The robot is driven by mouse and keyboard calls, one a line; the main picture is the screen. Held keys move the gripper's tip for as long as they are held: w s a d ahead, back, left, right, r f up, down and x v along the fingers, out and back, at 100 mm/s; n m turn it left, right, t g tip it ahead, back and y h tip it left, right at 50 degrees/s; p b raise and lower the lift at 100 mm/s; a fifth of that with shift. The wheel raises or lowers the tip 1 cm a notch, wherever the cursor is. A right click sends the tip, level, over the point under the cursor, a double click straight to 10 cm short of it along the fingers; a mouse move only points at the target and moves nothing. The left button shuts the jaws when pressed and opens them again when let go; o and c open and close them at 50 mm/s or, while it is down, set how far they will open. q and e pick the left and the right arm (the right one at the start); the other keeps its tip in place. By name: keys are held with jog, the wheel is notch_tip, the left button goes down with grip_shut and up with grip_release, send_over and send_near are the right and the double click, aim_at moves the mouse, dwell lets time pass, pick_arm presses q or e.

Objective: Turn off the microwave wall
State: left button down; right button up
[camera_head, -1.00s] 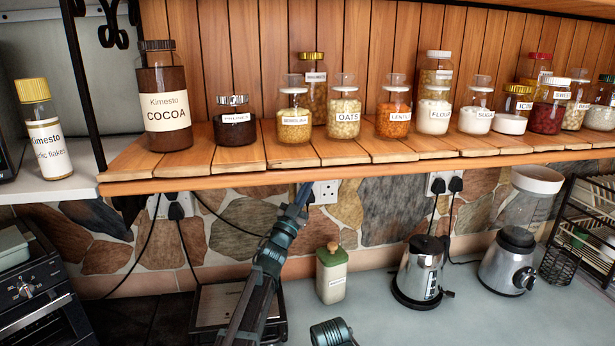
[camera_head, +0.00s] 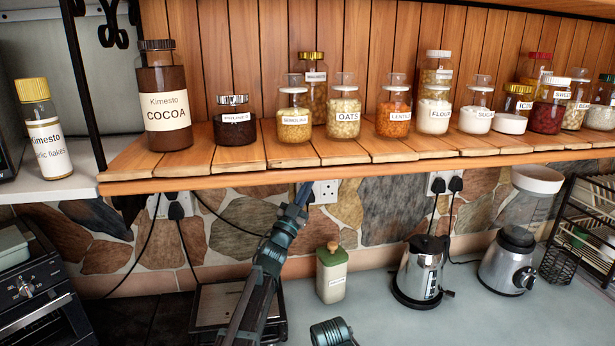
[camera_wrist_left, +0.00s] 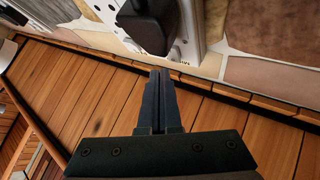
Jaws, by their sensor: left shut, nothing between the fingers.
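My left gripper (camera_head: 302,194) reaches up to the stone wall under the wooden shelf. Its fingers are shut and empty in the left wrist view (camera_wrist_left: 159,80). A white wall socket (camera_head: 326,192) is just to the right of the fingertips in the head view. The left wrist view shows a black plug (camera_wrist_left: 150,22) in a white socket plate (camera_wrist_left: 190,35), just beyond the fingertips. I cannot tell whether the fingertips touch the plate or plug. The switch's position is not clear. No label shows which socket is the microwave's.
The shelf edge (camera_head: 350,168) runs just above the left gripper. Two more sockets with black plugs are at the left (camera_head: 176,206) and right (camera_head: 446,184). A green canister (camera_head: 332,276), a kettle (camera_head: 420,272) and a blender (camera_head: 508,262) stand on the counter.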

pick_arm(q)
jog(key=shift+w, duration=0.1)
dwell(0.7)
jog(key=shift+w+a, duration=0.1)
jog(key=shift+w, duration=0.2)
jog(key=shift+w+r, duration=0.1)
jog(key=shift+w, duration=0.2)
dwell(0.7)
jog(key=shift+s, duration=0.1)
jog(key=shift+s, duration=0.6)
jog(key=shift+s, duration=0.1)
jog(key=s, duration=0.3)
jog(key=s+d, duration=0.1)
jog(key=shift+s+d+f+b, duration=0.1)
jog(key=shift+s+f+b, duration=0.2)
jog(key=shift+s+f, duration=0.1)
